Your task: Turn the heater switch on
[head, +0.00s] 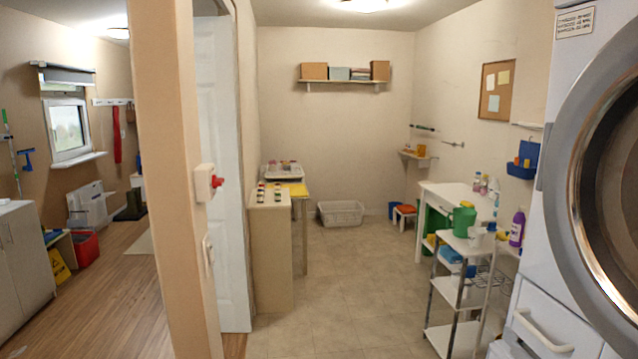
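A white wall box with a red knob (216,181) is on the narrow end of the partition wall, left of the middle. I cannot tell its on or off position from here. A second white switch plate (208,250) sits lower on the same wall end, with a small lever-like part. Neither switch carries a label that I can read, so I cannot tell which one is the heater switch. No gripper of mine can be made out in the head view.
A white door (223,190) stands just right of the wall end. A beige cabinet (271,255) stands behind it. A white trolley (462,290) and a large round-doored machine (570,190) are at the right. The tiled floor (345,290) between is clear.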

